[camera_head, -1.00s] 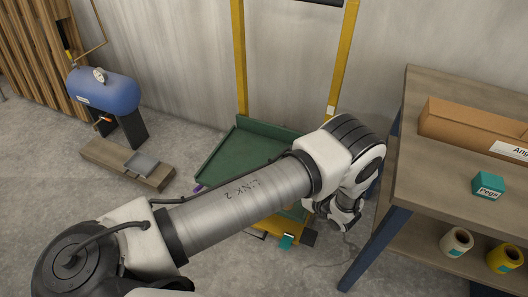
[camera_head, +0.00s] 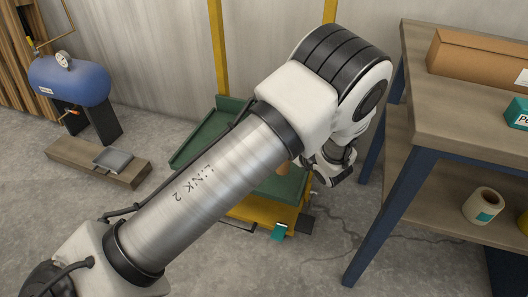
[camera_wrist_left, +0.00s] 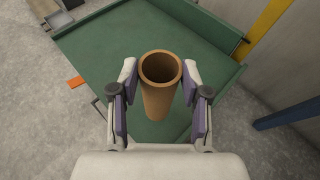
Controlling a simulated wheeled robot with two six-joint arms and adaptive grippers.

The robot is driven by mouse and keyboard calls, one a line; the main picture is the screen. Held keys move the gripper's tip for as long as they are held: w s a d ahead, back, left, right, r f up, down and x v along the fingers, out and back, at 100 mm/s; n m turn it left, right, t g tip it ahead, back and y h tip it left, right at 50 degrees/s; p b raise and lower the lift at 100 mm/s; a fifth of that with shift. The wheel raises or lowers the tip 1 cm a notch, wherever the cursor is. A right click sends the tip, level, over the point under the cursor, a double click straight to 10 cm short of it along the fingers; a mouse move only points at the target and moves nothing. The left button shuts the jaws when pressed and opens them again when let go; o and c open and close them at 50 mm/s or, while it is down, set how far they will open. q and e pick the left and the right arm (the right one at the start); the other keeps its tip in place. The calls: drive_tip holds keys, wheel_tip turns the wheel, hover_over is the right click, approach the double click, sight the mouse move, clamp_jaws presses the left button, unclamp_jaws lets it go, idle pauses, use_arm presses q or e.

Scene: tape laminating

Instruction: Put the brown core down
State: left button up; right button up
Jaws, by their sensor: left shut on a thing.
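The brown core (camera_wrist_left: 158,105) is a hollow cardboard tube. In the left wrist view it stands between the fingers of my left gripper (camera_wrist_left: 160,78), its open end towards the camera. My left gripper is shut on it. The green tray (camera_wrist_left: 90,45) spreads below and behind the core; I cannot tell whether the core touches it. In the head view a small part of the core (camera_head: 284,168) shows over the green tray (camera_head: 195,150), beside my wrist. My left arm hides much of the tray and the fingers. My right gripper is not in view.
A wooden workbench (camera_head: 465,110) with blue legs stands close at the right of my left wrist. A yellow post (camera_head: 219,50) rises behind the tray. A blue tank (camera_head: 70,82) stands left.

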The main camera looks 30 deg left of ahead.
use_arm(q)
drive_tip(key=w+a+f+b, duration=0.1)
drive_tip(key=a+f+b, duration=0.3)
drive_tip(key=a, duration=0.5)
drive_tip(key=shift+w+a+f+b, duration=0.15)
drive_tip(key=shift+w+f+b, duration=0.15)
drive_tip(key=shift+b, duration=0.25)
drive_tip(key=o, duration=1.2)
drive_tip(key=shift+r, duration=0.1)
